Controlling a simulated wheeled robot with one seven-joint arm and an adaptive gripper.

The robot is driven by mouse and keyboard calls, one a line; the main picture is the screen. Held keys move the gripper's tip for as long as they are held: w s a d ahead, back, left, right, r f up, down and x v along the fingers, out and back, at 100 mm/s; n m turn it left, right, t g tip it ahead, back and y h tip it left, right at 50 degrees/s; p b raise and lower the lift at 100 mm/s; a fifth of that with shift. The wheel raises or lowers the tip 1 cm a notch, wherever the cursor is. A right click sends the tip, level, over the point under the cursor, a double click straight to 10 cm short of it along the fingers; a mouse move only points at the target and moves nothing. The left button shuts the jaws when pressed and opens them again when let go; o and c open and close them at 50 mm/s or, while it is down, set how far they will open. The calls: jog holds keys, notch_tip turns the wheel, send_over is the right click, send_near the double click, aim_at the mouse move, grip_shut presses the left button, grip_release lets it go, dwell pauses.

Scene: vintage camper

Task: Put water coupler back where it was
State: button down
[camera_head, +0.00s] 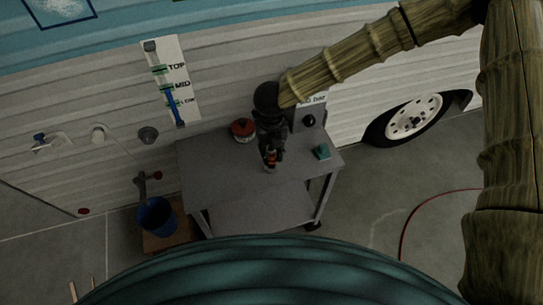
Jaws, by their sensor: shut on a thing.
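My gripper (270,148) hangs over the grey table (220,192), pointing down, near the middle of the tabletop. It is shut on a small orange-and-dark piece (269,160), which looks like the water coupler. The fingers hide much of the piece, and I cannot tell whether it touches the tabletop.
A red-and-white round container (243,130) stands left of my gripper and a small teal block (322,152) lies to the right. A gauge box (309,118) stands behind. A blue bucket (157,217) is left of the table. The camper wall is behind. The table's front left is clear.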

aim_at(272, 158)
jog(key=shift+w+f+p, duration=0.15)
jog(key=shift+f+p, duration=0.05)
jog(key=shift+f, duration=0.7)
jog(key=shift+w+f+p, duration=0.1)
jog(key=shift+f+p, duration=0.1)
jog(key=shift+f, duration=0.65)
jog(key=shift+f, duration=0.15)
jog(key=c, duration=1.2)
grip_release()
jog(key=shift+o, duration=0.2)
notch_tip(272, 158, up, 12)
jog(key=shift+r+b, duration=0.15)
jog(key=shift+b, duration=0.4)
